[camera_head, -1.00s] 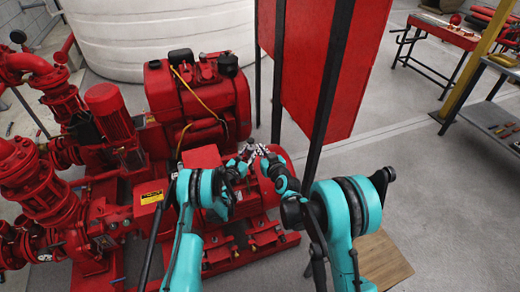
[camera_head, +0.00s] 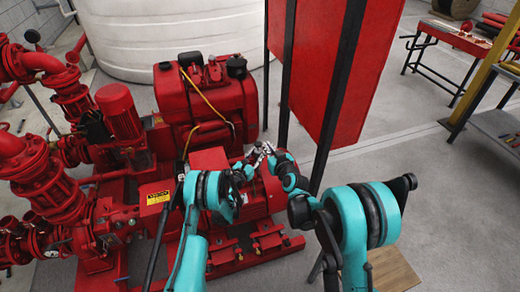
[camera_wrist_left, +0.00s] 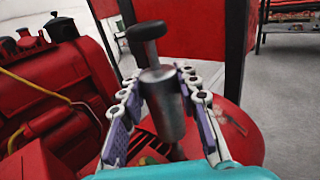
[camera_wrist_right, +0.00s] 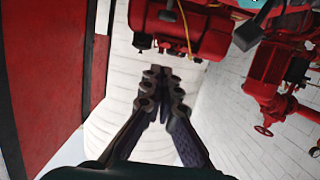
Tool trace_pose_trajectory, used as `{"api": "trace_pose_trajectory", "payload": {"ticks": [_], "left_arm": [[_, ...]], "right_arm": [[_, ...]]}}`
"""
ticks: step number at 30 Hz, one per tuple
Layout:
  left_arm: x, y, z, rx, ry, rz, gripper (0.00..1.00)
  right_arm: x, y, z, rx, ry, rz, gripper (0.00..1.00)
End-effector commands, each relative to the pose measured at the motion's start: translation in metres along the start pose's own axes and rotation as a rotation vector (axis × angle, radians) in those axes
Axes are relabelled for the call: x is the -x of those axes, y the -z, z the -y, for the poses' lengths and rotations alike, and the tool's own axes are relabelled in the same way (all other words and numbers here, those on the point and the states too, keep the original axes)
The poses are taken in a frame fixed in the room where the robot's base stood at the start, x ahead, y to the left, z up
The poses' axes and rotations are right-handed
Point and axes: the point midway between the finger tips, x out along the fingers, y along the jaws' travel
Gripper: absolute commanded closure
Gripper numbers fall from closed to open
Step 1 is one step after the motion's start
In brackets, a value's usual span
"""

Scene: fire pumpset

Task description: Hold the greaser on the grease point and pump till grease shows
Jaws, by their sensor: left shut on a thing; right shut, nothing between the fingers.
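The greaser (camera_wrist_left: 165,105) is a grey metal cylinder with a black cross handle (camera_wrist_left: 146,31) on top. It stands nearly upright in the left wrist view. My left gripper (camera_wrist_left: 163,82) is shut around its barrel, above the rounded red motor housing (camera_wrist_left: 232,125). The greaser's narrow lower end points down at the housing. The grease point is hidden, so I cannot tell whether the tip touches it, and I see no grease. In the head view my left gripper (camera_head: 247,166) is over the red motor. My right gripper (camera_head: 266,150) is close beside it, shut and empty (camera_wrist_right: 160,72).
The red engine (camera_head: 205,100) stands behind the motor, and red pumps and pipes (camera_head: 45,185) fill the left. A red panel (camera_head: 330,70) on black posts stands close to the right arm. A white tank (camera_head: 165,40) is behind.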

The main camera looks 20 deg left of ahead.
Motion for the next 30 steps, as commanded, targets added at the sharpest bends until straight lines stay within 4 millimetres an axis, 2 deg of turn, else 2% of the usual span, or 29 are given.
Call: {"api": "trace_pose_trajectory", "payload": {"ticks": [6,10,23,30], "left_arm": [[0.000,0.000,0.000,0.000,0.000,0.000,1.00],[0.000,0.000,0.000,0.000,0.000,0.000,1.00],[0.000,0.000,0.000,0.000,0.000,0.000,1.00],[0.000,0.000,0.000,0.000,0.000,0.000,1.00]], "right_arm": [[-0.002,0.000,0.000,0.000,0.000,0.000,1.00],[-0.013,0.000,0.000,0.001,0.001,0.000,1.00],[-0.101,-0.001,0.000,0.001,0.001,0.000,1.00],[-0.109,-0.032,0.000,0.000,0.000,0.000,1.00]]}}
